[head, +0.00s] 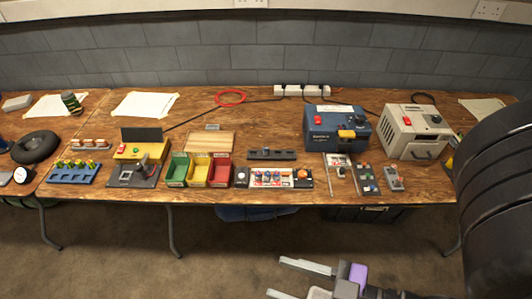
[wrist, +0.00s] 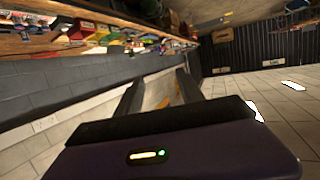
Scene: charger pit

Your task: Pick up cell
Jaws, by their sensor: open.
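No single cell stands out clearly in the head view. Small upright yellow-green pieces, possibly cells (head: 76,164), stand in a blue rack (head: 72,177) at the left of the bench. More small blue and red pieces sit in a pale holder (head: 284,182) at the front middle; they are too small to identify. My gripper (head: 277,278) is open and empty, in front of the bench and apart from everything on it. Its open fingers also show in the wrist view (wrist: 158,82), with nothing between them.
The wooden bench (head: 200,118) runs along a grey block wall. Green, yellow and red bins (head: 197,180) stand near its front edge. A blue box unit (head: 333,137) and a beige one (head: 402,134) stand to the right. The floor (head: 130,255) before the bench is clear.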

